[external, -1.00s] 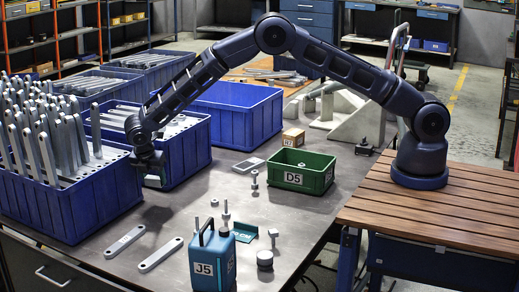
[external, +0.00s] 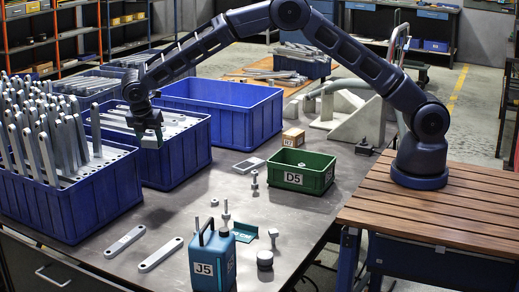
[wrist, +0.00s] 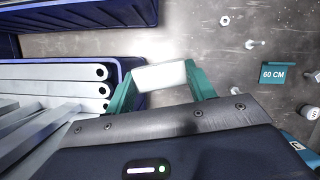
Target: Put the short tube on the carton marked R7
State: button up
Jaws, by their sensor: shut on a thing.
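My gripper (external: 151,141) is over the front right part of a blue bin in the external view. In the wrist view its two teal fingers (wrist: 160,80) are shut on a short pale grey piece (wrist: 160,75), which I take for the short tube. The piece lies crosswise between the fingers; its ends are hidden by them. A small cardboard carton (external: 293,138) stands on the table behind the green bin; its marking is too small to read. It is well to the right of my gripper.
Blue bins (external: 185,178) with long grey bars stand at the left. A green bin marked D5 (external: 303,182), a blue can marked J5 (external: 212,262), a teal 60 CM piece (wrist: 275,73), loose bolts and two flat bars (external: 160,254) are on the table.

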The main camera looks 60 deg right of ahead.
jog(key=r, duration=0.9)
jog(key=shift+d+r, duration=0.15)
jog(key=shift+d, duration=0.1)
jog(key=w+d+m, duration=0.2)
jog(key=w+d, duration=0.1)
jog(key=d, duration=1.6)
jog(key=m+g, duration=0.3)
jog(key=m, duration=0.2)
send_over(295, 131)
jog(key=a, duration=0.2)
notch_tip(295, 131, down, 5)
notch_tip(295, 131, down, 20)
jog(key=shift+w+f, duration=0.1)
jog(key=shift+w, duration=0.05)
jog(key=shift+f, duration=0.1)
